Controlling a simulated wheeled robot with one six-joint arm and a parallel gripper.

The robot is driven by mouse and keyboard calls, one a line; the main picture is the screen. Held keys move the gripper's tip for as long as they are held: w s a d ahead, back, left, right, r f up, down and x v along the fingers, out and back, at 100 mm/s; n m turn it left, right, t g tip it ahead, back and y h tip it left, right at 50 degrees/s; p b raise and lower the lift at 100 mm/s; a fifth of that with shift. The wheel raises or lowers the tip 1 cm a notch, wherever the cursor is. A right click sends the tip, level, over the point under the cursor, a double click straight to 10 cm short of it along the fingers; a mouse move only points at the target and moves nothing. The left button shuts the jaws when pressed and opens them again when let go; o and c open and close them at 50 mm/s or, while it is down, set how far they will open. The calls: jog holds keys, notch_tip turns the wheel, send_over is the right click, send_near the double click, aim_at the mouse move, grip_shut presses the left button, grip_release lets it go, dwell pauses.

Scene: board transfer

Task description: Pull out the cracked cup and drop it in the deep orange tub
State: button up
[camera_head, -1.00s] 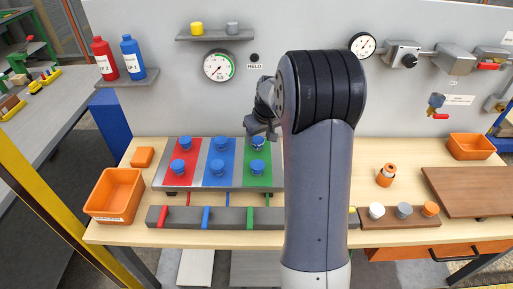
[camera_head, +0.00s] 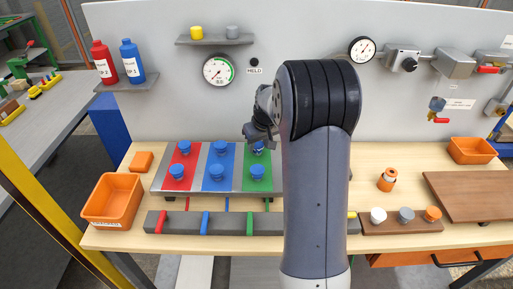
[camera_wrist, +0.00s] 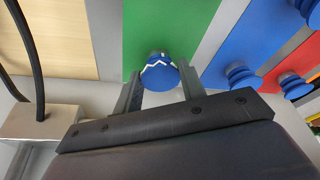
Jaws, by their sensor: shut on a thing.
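The cracked cup (camera_wrist: 160,76) is blue with a white zigzag line, on the green strip of the board. In the head view the cup (camera_head: 258,149) is at the back of that strip, partly covered by my gripper (camera_head: 259,136). In the wrist view my gripper (camera_wrist: 159,82) has a finger on each side of the cup and is shut on it. The cup still appears to be at its place on the board; any small lift cannot be told. The larger, deeper-looking orange tub (camera_head: 112,217) stands at the table's left end and looks empty.
Several plain blue cups, such as one on the blue strip (camera_head: 220,148), stand close by. A grey rail (camera_head: 180,223) runs in front of the board. A small orange block (camera_head: 142,161) lies behind the tub. Another orange tub (camera_head: 472,151) is at the far right.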

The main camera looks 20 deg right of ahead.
aim_at(259, 146)
jog(key=shift+c, duration=0.8)
jog(key=shift+r, duration=0.15)
jog(key=shift+r+p, duration=0.85)
jog(key=shift+r, duration=0.25)
jog(key=shift+r+p, duration=1.55)
jog(key=shift+r, duration=0.7)
jog(key=shift+s+f, duration=0.1)
